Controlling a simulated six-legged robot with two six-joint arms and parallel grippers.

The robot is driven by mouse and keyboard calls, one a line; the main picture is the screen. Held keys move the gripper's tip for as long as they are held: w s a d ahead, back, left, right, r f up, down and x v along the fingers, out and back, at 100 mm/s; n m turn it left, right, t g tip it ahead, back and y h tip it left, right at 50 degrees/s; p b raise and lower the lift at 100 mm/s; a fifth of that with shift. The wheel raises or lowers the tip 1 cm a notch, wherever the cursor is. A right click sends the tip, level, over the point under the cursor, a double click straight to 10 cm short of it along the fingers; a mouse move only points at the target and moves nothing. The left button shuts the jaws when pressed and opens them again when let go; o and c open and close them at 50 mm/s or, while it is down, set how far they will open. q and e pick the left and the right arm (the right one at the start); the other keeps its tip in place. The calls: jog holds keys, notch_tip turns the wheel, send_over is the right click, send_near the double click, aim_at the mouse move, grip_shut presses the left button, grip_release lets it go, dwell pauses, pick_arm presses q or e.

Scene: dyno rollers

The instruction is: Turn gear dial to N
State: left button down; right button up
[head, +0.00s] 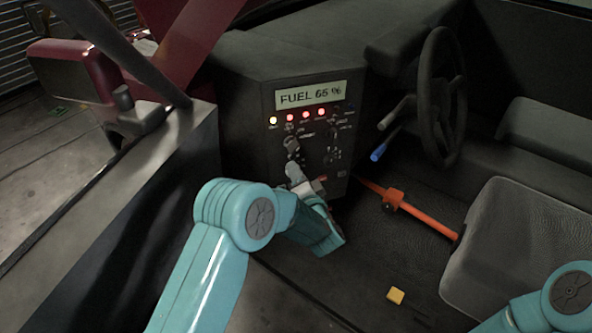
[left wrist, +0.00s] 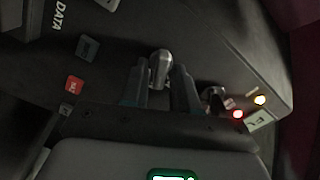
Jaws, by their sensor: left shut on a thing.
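The dark control panel (head: 262,115) stands left of centre in the head view, with a display reading "FUEL 65 %" (head: 311,95) and a row of lit lamps under it. My left gripper (head: 293,160) is at the panel's lower left face. In the left wrist view my left gripper (left wrist: 161,88) is shut on a silver knob (left wrist: 160,60) that stands out between its two fingers. I cannot read any gear letters beside it, so I cannot tell whether it is the gear dial or where it points. My right gripper is not in view.
A steering wheel (head: 440,92) and a blue-tipped lever (head: 378,152) are right of the panel. An orange-red lever (head: 425,218) runs beside the seat (head: 515,250). A small yellow block (head: 396,295) lies on the floor. A red button (left wrist: 74,85) is near the fingers.

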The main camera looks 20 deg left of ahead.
pick_arm(q)
jog(key=shift+m, duration=0.5)
jog(key=c, duration=1.2)
grip_release()
jog(key=shift+o, duration=0.2)
jog(key=v, duration=1.6)
jog(key=shift+s, duration=0.15)
jog(key=shift+d, duration=0.15)
